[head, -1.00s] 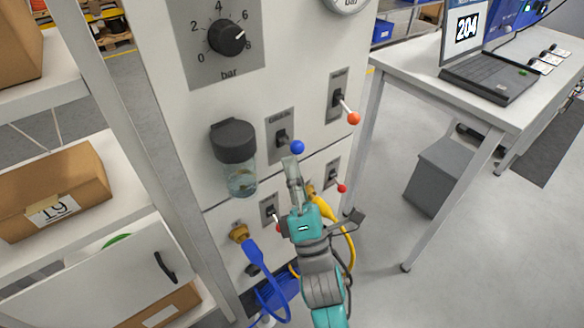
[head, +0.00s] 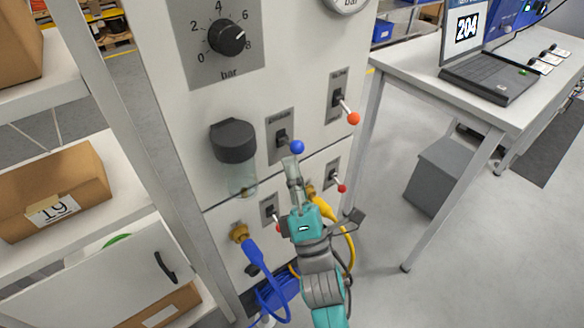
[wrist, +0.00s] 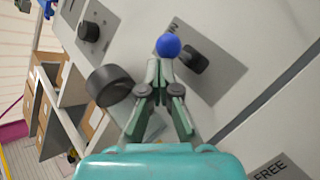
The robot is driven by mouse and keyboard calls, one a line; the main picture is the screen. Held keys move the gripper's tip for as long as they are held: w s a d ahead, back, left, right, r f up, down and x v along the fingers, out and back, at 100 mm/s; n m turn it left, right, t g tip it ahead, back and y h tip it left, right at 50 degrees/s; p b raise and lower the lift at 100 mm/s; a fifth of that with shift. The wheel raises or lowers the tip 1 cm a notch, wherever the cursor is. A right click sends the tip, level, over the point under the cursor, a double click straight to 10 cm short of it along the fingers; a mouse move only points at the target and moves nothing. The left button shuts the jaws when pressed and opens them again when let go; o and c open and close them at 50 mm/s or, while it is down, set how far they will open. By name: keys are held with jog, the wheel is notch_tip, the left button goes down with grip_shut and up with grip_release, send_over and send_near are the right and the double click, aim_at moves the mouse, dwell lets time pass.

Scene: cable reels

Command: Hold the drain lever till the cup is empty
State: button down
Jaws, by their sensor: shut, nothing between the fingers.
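The drain lever has a blue ball end (head: 297,147) and sticks out from a grey plate beside the cup. My gripper (head: 292,165) is shut and empty, its fingertips right at the underside of the blue ball. The ball also shows in the wrist view (wrist: 168,46), just beyond the tips of my gripper (wrist: 160,68); whether they touch is hard to tell. The clear cup (head: 243,180) hangs under a dark cap (head: 233,140) on the panel. It looks see-through, with no clear liquid level visible. In the wrist view my fingers partly cover the cup.
An orange-ended lever (head: 353,118) is at the upper right, and small red-ended levers (head: 342,188) are lower on the panel. A pressure knob (head: 227,39) is above. Blue (head: 262,268) and yellow hoses hang below. A table with a laptop (head: 490,78) stands right.

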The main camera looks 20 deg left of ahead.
jog(key=v, duration=1.2)
jog(key=shift+f, duration=0.1)
dwell(0.4)
jog(key=s+d+f+m+g+h, duration=0.1)
jog(key=s+d+f+m+h, duration=1)
jog(key=d+m, duration=0.5)
jog(key=s+d+f+m+g+h, duration=0.1)
jog(key=s+d+m+g+h, duration=0.1)
jog(key=s+m, duration=0.5)
jog(key=s+d+f+m+g+h, duration=0.2)
jog(key=s+d+m, duration=0.4)
jog(key=s, duration=0.5)
jog(key=shift+s+f+m+g+h, duration=0.4)
jog(key=shift+m+g, duration=0.2)
jog(key=shift+g, duration=0.3)
